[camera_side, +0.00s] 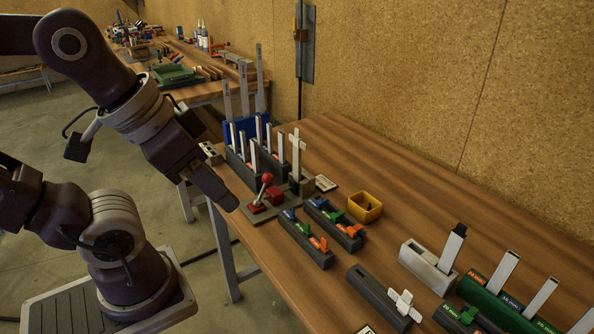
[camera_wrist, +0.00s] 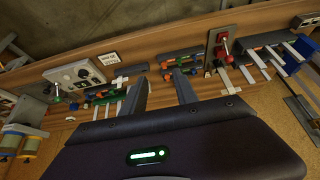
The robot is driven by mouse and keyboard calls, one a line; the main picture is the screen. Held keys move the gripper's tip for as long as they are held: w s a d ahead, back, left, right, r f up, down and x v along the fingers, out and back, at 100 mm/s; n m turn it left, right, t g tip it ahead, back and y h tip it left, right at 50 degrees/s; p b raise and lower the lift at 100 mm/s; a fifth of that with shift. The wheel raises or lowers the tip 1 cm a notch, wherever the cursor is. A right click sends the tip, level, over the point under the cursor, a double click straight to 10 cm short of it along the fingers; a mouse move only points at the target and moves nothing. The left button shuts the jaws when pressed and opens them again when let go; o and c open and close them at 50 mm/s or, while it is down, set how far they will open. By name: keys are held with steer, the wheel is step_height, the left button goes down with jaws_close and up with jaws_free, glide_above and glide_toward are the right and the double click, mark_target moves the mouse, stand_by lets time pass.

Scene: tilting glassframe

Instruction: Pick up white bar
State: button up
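Several white bars stand upright in dark racks on the workbench. In the side view one group (camera_side: 281,147) is behind the red-handled clamp. Another group (camera_side: 503,272) stands in the green block (camera_side: 509,314) at the lower right. I cannot tell which bar the task means. My gripper (camera_side: 228,203) hangs at the bench's left edge, above and apart from the bars. In the wrist view my gripper (camera_wrist: 160,90) shows two fingers spread apart with nothing between them. White bars show there at the right (camera_wrist: 256,60) and at the left (camera_wrist: 120,105).
A red-handled toggle clamp (camera_side: 268,179) stands close to my gripper. Dark blocks with coloured clips (camera_side: 306,242), a yellow box (camera_side: 365,207) and a pale grey block (camera_side: 428,267) stand on the bench. A cork wall (camera_side: 420,90) rises behind. The wood behind the yellow box is clear.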

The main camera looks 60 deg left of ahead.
steer(key=w+a+r+n+g, duration=0.25)
steer(key=w+r+n, duration=0.2)
steer(key=w, duration=0.45)
steer(key=n+g, duration=0.3)
steer(key=n, duration=1)
glide_above(297, 146)
steer(key=f, duration=1.2)
steer(key=shift+w+d+f, duration=0.1)
steer(key=shift+d+f, duration=0.15)
steer(key=shift+n, duration=0.25)
steer(key=f, duration=0.5)
steer(key=a+f, duration=0.1)
steer(key=f, duration=0.1)
steer(key=shift+w+a+f, duration=0.1)
steer(key=shift+w+f, duration=0.05)
steer(key=shift+f, duration=0.25)
jaws_close()
